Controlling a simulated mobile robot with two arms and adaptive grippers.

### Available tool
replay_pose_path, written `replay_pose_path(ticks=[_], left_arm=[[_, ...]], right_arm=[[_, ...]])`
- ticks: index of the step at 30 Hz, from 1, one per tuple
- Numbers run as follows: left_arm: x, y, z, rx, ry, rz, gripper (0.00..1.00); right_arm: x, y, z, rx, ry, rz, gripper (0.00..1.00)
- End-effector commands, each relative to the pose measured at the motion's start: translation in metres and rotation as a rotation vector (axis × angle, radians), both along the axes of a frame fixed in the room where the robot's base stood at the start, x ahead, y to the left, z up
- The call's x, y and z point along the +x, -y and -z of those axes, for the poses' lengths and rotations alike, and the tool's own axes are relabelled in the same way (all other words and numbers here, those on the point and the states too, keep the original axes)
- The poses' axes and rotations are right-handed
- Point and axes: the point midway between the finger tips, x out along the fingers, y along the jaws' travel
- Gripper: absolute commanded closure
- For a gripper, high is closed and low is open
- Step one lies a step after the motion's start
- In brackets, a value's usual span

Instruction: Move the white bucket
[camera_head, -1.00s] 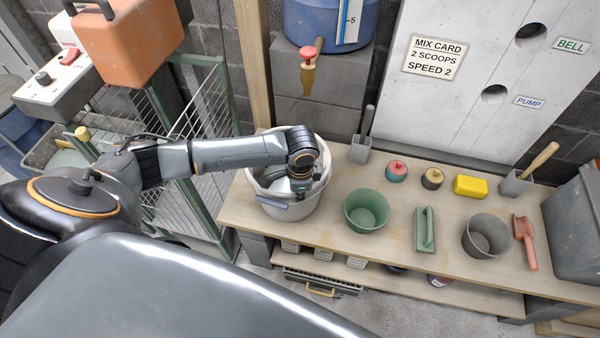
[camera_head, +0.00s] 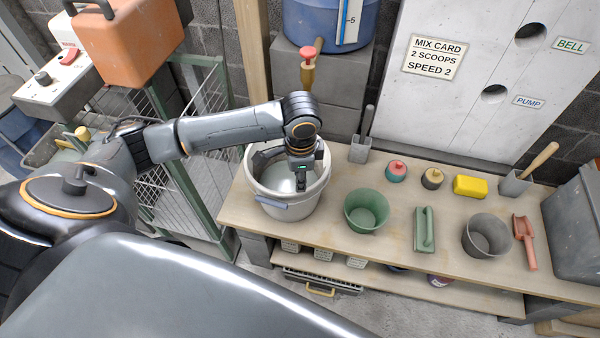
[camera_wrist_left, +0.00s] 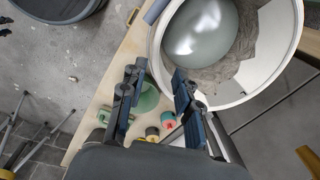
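The white bucket (camera_head: 314,196) stands upright at the left end of the wooden bench. A grey-blue grip shows on its front, and a shiny, rounded grey surface shows inside. In the left wrist view the bucket (camera_wrist_left: 284,72) fills the upper right, with rough grey-brown material around the glossy grey-green dome. My left gripper (camera_head: 301,176) is over the bucket's right part in the head view, hiding some of its mouth. In the left wrist view the fingers of my left gripper (camera_wrist_left: 157,82) are apart with nothing between them; the bucket rim is beside the right finger. My right gripper is not in view.
A green bucket (camera_head: 366,211) stands just right of the white bucket, then a green float (camera_head: 424,230), a grey bucket (camera_head: 486,236) and a red scoop (camera_head: 525,242). A tap (camera_head: 309,66) hangs behind. A wire cage (camera_head: 200,115) stands left of the bench.

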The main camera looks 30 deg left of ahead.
Motion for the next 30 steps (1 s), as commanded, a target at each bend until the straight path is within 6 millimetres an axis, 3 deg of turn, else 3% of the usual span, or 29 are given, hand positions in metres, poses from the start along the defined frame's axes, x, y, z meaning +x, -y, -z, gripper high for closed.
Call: replay_pose_path(ticks=[7, 25, 28, 30], left_arm=[[-0.001, 0.001, -0.025, 0.0, 0.0, 0.0, 0.68], [-0.002, 0.002, -0.025, -0.003, -0.001, 0.001, 0.68], [-0.008, 0.015, -0.019, -0.026, 0.007, 0.01, 0.68], [-0.017, 0.034, -0.011, -0.062, 0.021, 0.018, 0.68]], right_arm=[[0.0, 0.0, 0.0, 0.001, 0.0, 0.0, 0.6], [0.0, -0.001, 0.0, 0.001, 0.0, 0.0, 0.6], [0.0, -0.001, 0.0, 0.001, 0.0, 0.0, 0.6], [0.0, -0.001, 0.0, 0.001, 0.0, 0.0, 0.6]])
